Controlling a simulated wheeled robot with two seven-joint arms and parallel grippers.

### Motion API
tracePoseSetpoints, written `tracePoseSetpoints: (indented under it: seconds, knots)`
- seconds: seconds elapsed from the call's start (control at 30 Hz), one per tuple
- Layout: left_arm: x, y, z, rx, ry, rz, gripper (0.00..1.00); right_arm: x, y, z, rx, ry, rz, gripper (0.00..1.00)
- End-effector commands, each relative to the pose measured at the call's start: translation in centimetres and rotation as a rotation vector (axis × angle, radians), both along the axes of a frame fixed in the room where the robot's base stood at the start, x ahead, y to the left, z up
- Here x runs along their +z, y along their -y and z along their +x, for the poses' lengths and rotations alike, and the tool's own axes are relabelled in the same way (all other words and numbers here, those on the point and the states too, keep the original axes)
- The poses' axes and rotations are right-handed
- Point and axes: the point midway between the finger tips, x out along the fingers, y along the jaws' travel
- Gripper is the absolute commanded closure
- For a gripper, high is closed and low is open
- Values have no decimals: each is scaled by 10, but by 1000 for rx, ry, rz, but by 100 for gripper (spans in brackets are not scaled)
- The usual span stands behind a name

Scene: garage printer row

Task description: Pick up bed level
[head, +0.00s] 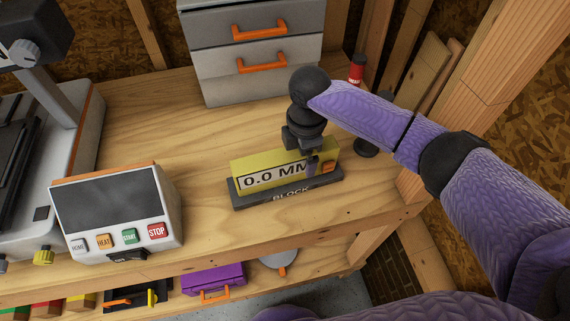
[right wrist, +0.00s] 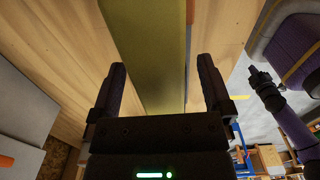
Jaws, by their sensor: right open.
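The bed level is a yellow bar (head: 243,167) with a white label reading "0.0 MM". It rests on a dark block (head: 250,197) near the bench's front edge. My right gripper (head: 311,163) is open over the right part of the bar, pointing down. One finger shows in front of the label; the far one is hidden in the head view. In the right wrist view the yellow bar (right wrist: 148,50) runs between the two open fingers. A dark arm end at the right there, seemingly my left gripper (right wrist: 262,80), is too small to read.
A printer (head: 80,120) and its control box (head: 115,215) stand at the left. A grey drawer unit (head: 240,70) is behind. A purple case (head: 210,279) sits below the bench.

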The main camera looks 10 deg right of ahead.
Motion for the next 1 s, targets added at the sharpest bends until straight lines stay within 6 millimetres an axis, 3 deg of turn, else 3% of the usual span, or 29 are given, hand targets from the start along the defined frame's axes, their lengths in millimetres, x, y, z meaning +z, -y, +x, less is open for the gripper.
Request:
tracePoseSetpoints:
  seconds: [0.67,0.77,1.0]
  knots:
    - [3,1,-1,2,-2,-2,100,-5,0,0,0,0,0,0]
    - [3,1,-1,3,-2,-2,100,-5,0,0,0,0,0,17]
    - [3,1,-1,3,-2,-2,100,-5,0,0,0,0,0,68]
